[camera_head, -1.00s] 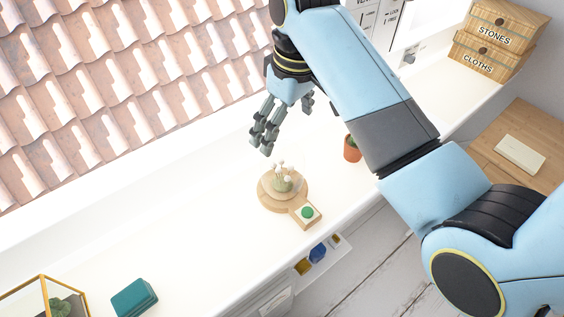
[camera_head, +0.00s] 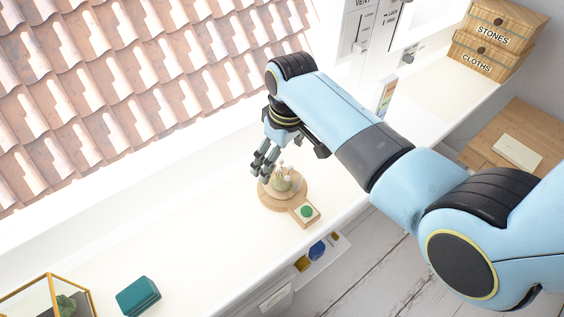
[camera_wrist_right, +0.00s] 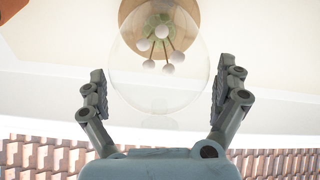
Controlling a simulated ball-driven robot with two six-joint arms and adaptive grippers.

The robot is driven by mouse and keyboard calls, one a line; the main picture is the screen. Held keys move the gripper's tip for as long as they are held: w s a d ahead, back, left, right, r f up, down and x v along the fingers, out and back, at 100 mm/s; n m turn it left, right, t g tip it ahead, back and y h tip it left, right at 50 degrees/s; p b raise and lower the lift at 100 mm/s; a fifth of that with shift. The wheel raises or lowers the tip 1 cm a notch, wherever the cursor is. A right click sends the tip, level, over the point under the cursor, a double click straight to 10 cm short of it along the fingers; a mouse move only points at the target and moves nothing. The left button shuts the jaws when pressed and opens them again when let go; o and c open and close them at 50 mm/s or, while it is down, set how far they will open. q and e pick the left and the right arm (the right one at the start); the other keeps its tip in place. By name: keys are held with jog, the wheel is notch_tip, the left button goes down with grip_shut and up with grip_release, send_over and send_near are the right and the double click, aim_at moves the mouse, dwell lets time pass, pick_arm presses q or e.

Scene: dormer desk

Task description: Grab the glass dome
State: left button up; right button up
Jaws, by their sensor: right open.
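The clear glass dome (camera_wrist_right: 160,85) stands over white round flowers on a round wooden base, and in the head view the glass (camera_head: 283,178) is barely visible. The base (camera_head: 270,201) sits on the white desk, with a small wooden block bearing a green button (camera_head: 307,211) at its front. My right gripper (camera_head: 266,166) is at the dome's upper left side in the head view. In the right wrist view, the right gripper (camera_wrist_right: 160,82) is open, with one finger on each side of the dome. I cannot tell whether the fingers touch the glass. My left gripper is out of view.
A teal box (camera_head: 138,296) and a gold-framed glass case (camera_head: 45,297) with a plant stand at the lower left. Wooden boxes (camera_head: 487,55) stand at the upper right. The desk left of the dome is clear. An open drawer (camera_head: 321,255) shows below the desk's front edge.

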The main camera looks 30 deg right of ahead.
jog(key=c, duration=1)
